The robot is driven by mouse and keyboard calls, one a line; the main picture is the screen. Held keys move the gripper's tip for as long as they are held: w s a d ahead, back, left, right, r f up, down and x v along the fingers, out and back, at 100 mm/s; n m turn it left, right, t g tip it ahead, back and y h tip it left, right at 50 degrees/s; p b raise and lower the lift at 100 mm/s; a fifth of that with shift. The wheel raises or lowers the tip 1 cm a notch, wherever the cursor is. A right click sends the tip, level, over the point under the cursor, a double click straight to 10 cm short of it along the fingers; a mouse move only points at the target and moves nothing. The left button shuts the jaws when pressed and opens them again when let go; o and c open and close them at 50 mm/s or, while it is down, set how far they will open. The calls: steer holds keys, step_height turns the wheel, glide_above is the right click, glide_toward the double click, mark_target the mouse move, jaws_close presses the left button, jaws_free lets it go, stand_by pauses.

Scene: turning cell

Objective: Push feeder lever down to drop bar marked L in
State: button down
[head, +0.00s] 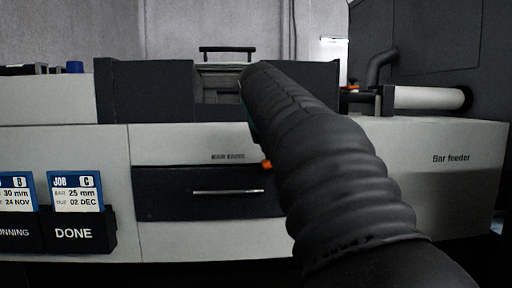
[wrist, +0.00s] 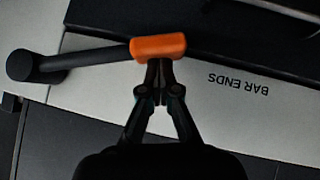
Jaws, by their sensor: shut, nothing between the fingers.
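The lever has an orange grip (wrist: 158,46) and a black arm (wrist: 90,58) running to a round pivot (wrist: 20,65) in the wrist view. In the head view only a small orange piece (head: 267,164) shows beside my arm, right of the "BAR ENDS" label. My gripper (wrist: 158,70) is shut and empty, its fingertips at the orange grip; I cannot tell whether they touch it. In the head view my arm hides the gripper and most of the lever. A pale cylinder (head: 428,97) lies at the upper right; no L mark is readable.
A dark drawer (head: 165,190) with a bar handle (head: 228,192) sits below the "BAR ENDS" label. A "Bar feeder" cabinet (head: 450,190) stands at right. Job cards B (head: 15,190) and C (head: 76,190) stand in holders at left. Another orange piece (head: 350,88) shows near the cylinder.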

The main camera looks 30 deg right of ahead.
steer(key=shift+a+f, duration=0.1)
steer(key=shift+f, duration=0.4)
steer(key=s+a+r+p, duration=0.4)
steer(key=s+a+r, duration=0.1)
steer(key=r, duration=0.6)
steer(key=shift+a+p, duration=0.3)
steer(key=shift+a, duration=0.35)
